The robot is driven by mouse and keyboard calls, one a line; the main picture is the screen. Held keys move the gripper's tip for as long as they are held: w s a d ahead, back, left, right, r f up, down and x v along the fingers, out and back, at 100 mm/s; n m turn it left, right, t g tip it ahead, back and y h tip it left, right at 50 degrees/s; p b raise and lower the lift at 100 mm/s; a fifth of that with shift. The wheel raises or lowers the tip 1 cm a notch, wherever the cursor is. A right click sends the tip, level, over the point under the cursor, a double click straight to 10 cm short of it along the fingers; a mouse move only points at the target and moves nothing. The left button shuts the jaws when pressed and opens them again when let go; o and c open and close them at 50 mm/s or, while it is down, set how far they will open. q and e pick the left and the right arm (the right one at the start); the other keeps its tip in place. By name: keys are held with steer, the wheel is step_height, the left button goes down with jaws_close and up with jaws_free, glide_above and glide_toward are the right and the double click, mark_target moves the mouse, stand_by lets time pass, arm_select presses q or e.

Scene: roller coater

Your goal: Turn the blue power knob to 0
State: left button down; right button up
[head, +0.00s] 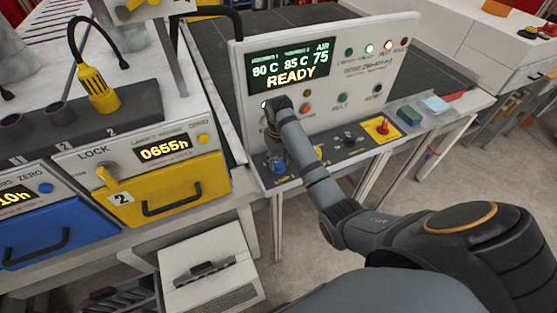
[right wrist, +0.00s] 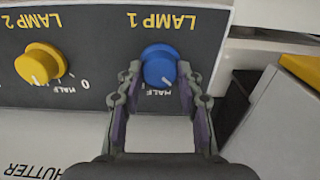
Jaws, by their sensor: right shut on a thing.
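The blue knob (right wrist: 158,65) sits under the LAMP 1 label on a dark panel strip, upside down in the right wrist view. Its white pointer mark is toward the lower right in that view, close to the HALF label. My right gripper (right wrist: 160,72) has a finger on each side of the knob and is shut on it. In the head view, the blue knob (head: 278,165) is partly hidden by my right gripper (head: 278,152), which reaches down to the strip. No 0 mark shows beside the blue knob. My left gripper is not in view.
A yellow LAMP 2 knob (right wrist: 40,63) is beside the blue one. The upright control panel (head: 400,70) with a READY display (head: 290,66) stands behind. A yellow drawer (head: 165,188) is left.

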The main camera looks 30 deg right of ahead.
steer(key=o, duration=1.2)
steer(key=shift+s+r, duration=0.1)
steer(key=shift+s, duration=0.1)
steer(key=shift+c, duration=0.2)
